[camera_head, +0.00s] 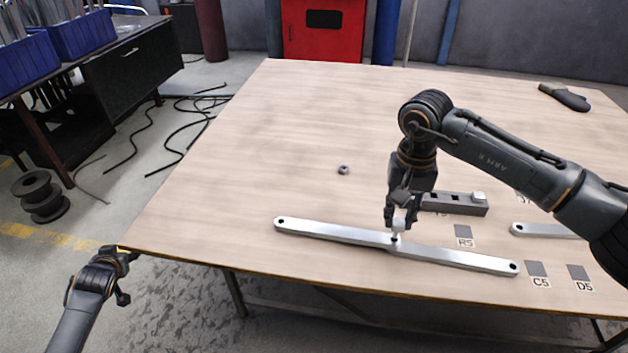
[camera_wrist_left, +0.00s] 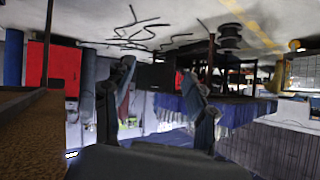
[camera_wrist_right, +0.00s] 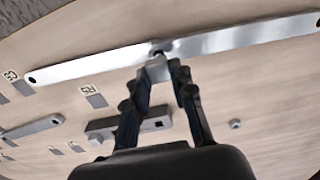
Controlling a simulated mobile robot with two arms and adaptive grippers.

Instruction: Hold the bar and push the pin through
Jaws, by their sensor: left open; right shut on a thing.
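Two flat silver bars, a left bar (camera_head: 325,232) and a right bar (camera_head: 460,259), lie end to end on the table with their inner ends meeting or overlapping. My right gripper (camera_head: 399,222) is shut on a pale pin (camera_head: 397,238), upright over that joint. In the right wrist view the pin (camera_wrist_right: 157,70) sits between the fingertips at the bar hole; how deep it is in, I cannot tell. My left gripper (camera_head: 130,277) is open and empty, beyond the table's left front corner, away from the bars.
A dark block with square holes (camera_head: 438,201) stands behind the bars, a pale piece (camera_head: 478,196) at its right end. The table's left side is clear.

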